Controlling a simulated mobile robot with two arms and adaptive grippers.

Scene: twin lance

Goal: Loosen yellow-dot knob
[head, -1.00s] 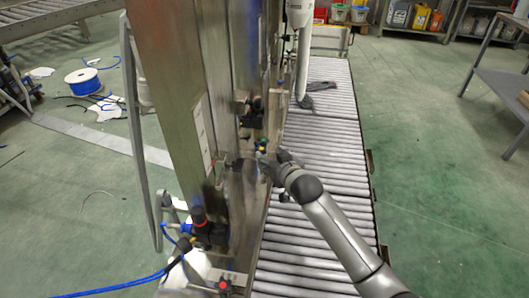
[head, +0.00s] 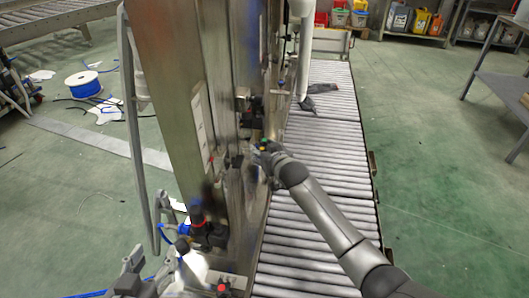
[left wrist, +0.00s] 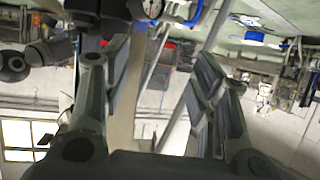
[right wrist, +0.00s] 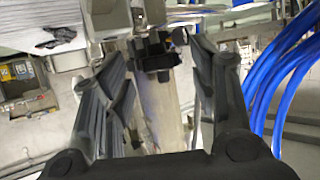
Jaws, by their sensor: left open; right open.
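A small knob with a yellow-green spot (head: 264,144) shows on the side of the steel machine column in the head view. It is tiny there, and I cannot tell its dot clearly. My right gripper (head: 266,157) is right beside it, open, and partly hides that area. In the right wrist view my right gripper's fingers (right wrist: 160,88) are apart, with a dark fitting (right wrist: 156,55) beyond and between their tips. My left gripper (head: 135,268) is open at the lower left of the head view, left of the lower valve. Its spread fingers also show in the left wrist view (left wrist: 160,72).
A red-dot knob (head: 222,287) and a black valve with a red band (head: 198,218) sit low on the column. A roller conveyor (head: 318,185) runs along its right side. Blue hoses (right wrist: 285,75) hang near my right gripper. A cable spool (head: 84,84) lies on the floor.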

